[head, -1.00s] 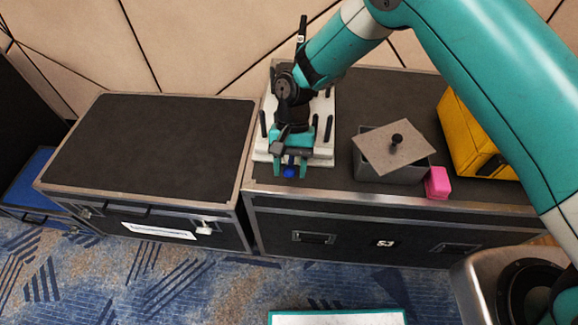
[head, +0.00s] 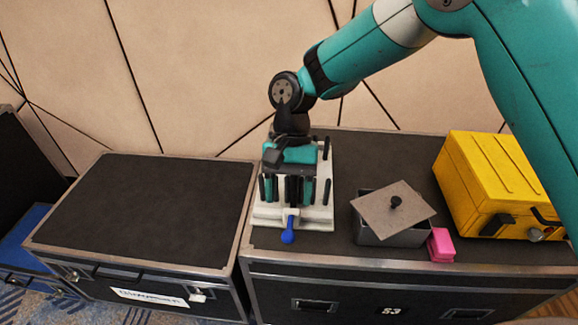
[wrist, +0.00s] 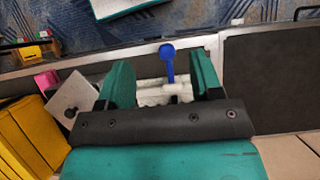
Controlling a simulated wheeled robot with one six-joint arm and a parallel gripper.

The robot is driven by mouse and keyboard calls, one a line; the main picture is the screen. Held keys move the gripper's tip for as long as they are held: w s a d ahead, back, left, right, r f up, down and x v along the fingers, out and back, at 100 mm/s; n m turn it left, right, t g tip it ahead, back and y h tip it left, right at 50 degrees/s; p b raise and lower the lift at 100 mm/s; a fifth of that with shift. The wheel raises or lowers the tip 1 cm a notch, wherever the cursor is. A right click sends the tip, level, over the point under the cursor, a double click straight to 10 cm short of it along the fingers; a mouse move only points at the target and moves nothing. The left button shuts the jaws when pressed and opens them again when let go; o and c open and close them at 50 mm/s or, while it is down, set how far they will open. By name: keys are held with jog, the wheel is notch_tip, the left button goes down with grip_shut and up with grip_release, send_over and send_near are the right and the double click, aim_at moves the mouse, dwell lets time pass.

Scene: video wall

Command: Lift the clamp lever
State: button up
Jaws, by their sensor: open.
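The clamp lever (head: 288,233) is a blue handle with a rounded end. It sticks out at the front of a white clamp fixture (head: 322,217) with several black posts. The fixture stands on a black case near its left edge. My gripper (head: 290,192) points down over the fixture, behind the blue handle and apart from it. In the wrist view the lever (wrist: 168,63) shows between the two teal fingers of my gripper (wrist: 160,72), beyond their tips. The fingers are spread and hold nothing. The gripper hides part of the fixture.
A grey box with a tilted lid (head: 393,211) stands right of the fixture. A pink block (head: 440,245) and a yellow case (head: 492,185) are farther right. A lower black case (head: 145,215) with a clear top is on the left. A panelled wall rises behind.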

notch_tip(320, 180, up, 6)
jog(key=shift+r+p, duration=0.25)
jog(key=shift+p, duration=0.15)
